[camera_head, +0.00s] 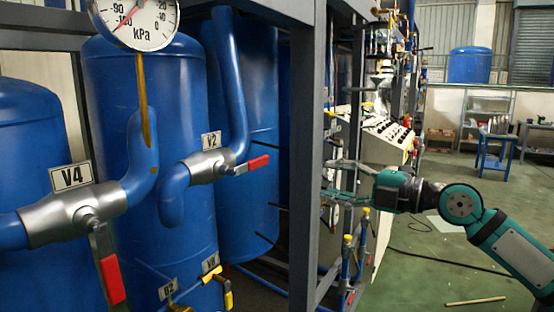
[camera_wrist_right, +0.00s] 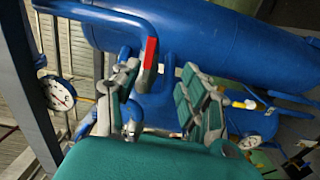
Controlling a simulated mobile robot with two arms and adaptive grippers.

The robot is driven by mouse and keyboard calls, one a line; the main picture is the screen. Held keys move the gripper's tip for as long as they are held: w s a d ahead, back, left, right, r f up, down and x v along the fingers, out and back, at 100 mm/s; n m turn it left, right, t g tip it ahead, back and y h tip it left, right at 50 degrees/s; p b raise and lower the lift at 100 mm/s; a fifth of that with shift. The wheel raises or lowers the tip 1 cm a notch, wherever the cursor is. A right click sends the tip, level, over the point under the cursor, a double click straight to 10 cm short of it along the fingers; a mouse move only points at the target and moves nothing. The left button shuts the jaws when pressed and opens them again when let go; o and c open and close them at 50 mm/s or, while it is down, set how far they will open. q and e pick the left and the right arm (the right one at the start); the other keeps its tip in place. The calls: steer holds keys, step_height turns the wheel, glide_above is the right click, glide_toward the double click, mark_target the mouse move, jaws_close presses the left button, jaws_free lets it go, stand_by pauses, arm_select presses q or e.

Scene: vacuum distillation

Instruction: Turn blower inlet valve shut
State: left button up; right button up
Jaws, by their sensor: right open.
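No label in view reads blower inlet, so I cannot tell which valve carries that name. Valve V2 (camera_head: 210,165) is silver on a blue pipe, and its red-tipped lever (camera_head: 252,163) points right, roughly along the body. Valve V4 (camera_head: 75,213) has its red lever (camera_head: 112,278) hanging down. My right gripper (camera_head: 333,181) is open and empty, pointing left, to the right of V2's lever and apart from it in the picture. In the right wrist view a red lever (camera_wrist_right: 150,53) shows near the open fingers (camera_wrist_right: 161,72); contact cannot be told. My left gripper is out of view.
A dark upright post (camera_head: 304,150) stands between V2's lever and my right gripper in the picture. Blue tanks (camera_head: 150,100) fill the left. Smaller valves with yellow levers (camera_head: 228,300) sit low. A control panel (camera_head: 385,135) stands behind my gripper. Floor at right is mostly clear.

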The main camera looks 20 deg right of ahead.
steer(key=r, duration=0.1)
steer(key=n+p, duration=0.1)
steer(key=p, duration=0.4)
glide_toward(261, 163)
steer(key=p+x, duration=0.2)
steer(key=x, duration=0.1)
steer(key=p+x, duration=0.2)
steer(key=x, duration=0.1)
steer(key=p+x, duration=0.2)
steer(key=x, duration=0.1)
steer(key=shift+w+a+r, duration=0.25)
steer(key=shift+a, duration=0.05)
steer(key=shift+w+a+f+p, duration=0.15)
steer(key=shift+w+a+p, duration=0.05)
steer(key=shift+w+p, duration=0.15)
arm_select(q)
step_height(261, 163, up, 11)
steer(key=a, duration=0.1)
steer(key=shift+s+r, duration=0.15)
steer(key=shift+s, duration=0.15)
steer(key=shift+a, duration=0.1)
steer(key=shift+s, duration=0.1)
arm_select(e)
jaws_close()
steer(key=shift+f, duration=0.1)
